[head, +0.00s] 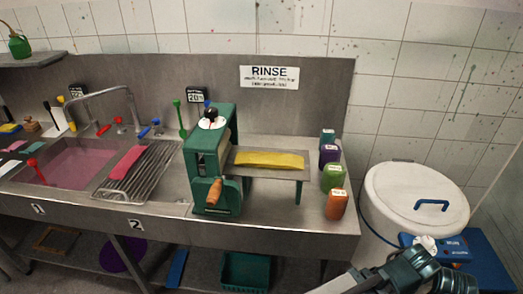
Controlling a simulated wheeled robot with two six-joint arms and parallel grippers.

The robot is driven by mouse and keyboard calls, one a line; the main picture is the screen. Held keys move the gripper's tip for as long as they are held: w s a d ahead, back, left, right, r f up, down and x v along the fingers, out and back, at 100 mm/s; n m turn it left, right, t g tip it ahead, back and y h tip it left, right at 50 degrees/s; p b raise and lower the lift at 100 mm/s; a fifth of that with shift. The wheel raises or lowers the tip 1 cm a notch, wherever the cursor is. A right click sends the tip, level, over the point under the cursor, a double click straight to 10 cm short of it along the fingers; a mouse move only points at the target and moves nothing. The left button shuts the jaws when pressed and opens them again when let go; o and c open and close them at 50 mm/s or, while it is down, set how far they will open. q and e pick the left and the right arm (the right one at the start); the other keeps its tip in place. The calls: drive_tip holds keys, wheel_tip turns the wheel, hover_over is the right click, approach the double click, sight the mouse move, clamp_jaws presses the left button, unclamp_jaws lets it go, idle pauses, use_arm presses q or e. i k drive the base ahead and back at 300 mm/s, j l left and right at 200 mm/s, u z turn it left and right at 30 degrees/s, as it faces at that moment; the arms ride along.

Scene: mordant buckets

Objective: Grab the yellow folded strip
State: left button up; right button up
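The yellow folded strip (269,159) lies flat on the grey outfeed table (288,174) of a green hand-cranked wringer (211,165). Its long side runs left to right, and its left end is close to the wringer's rollers. Nothing is touching it from above. A dark and grey part of my arm shows at the bottom right, well below and to the right of the strip. I see no gripper fingers on either side.
Several coloured bottles, including an orange one (336,205), stand just right of the outfeed table. A pink cloth (126,162) lies on the drain rack (146,178) at left. A white lidded bin (420,205) stands right of the counter. Space above the strip is clear.

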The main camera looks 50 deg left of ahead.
sight(250, 159)
drive_tip(key=i+l+u, duration=0.2)
drive_tip(key=u, duration=0.2)
drive_tip(key=i+l+u, duration=0.15)
drive_tip(key=l+u, duration=0.7)
drive_tip(key=i+l, duration=0.05)
